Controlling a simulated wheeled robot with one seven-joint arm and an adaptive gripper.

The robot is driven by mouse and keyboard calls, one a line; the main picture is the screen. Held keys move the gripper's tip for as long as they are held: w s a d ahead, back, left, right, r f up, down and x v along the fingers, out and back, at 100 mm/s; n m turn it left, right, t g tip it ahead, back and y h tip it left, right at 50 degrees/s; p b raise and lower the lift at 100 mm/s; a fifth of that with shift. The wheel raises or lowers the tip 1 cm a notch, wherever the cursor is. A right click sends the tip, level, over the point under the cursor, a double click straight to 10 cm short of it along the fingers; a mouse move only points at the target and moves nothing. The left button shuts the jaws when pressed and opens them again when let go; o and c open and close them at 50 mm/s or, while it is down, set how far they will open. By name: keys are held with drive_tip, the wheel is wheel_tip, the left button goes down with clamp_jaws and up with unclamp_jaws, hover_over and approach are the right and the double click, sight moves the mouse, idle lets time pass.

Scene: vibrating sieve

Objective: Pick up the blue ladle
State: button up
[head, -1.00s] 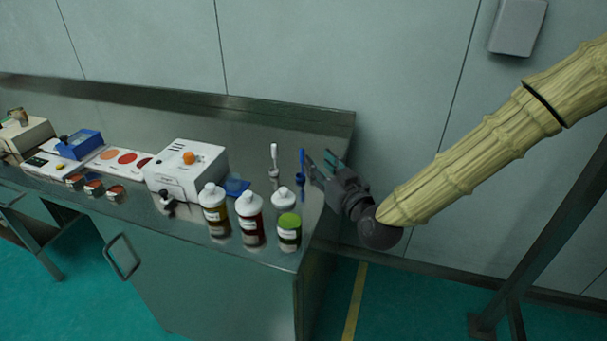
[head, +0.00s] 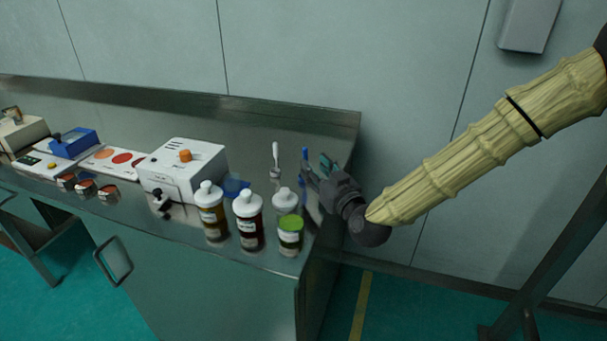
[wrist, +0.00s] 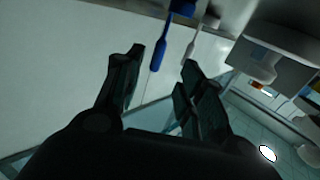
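The blue ladle (head: 305,154) stands upright near the right end of the steel bench, its lower part hidden behind my gripper in the head view. In the wrist view its blue handle (wrist: 160,48) hangs down from the top edge, beyond the gap between the fingers. My gripper (head: 316,172) is at the bench's right end, just right of the ladle. In the wrist view my gripper (wrist: 163,75) has its fingers apart with nothing between them. A white ladle (head: 275,157) stands to the left of the blue one and also shows in the wrist view (wrist: 192,45).
Several white-capped bottles (head: 248,220) and a green-labelled jar (head: 290,235) stand in front of the ladles near the bench's front edge. A white machine (head: 182,170) with an orange knob is to the left. The wall (head: 420,90) rises close behind the bench (head: 330,118).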

sight(306, 153)
drive_tip(key=x, duration=0.2)
drive_tip(key=r+p+x, duration=0.1)
drive_tip(key=x, duration=0.1)
drive_tip(key=shift+w, duration=0.45)
drive_tip(key=shift+w+a, duration=0.3)
drive_tip(key=shift+w, duration=0.25)
clamp_jaws()
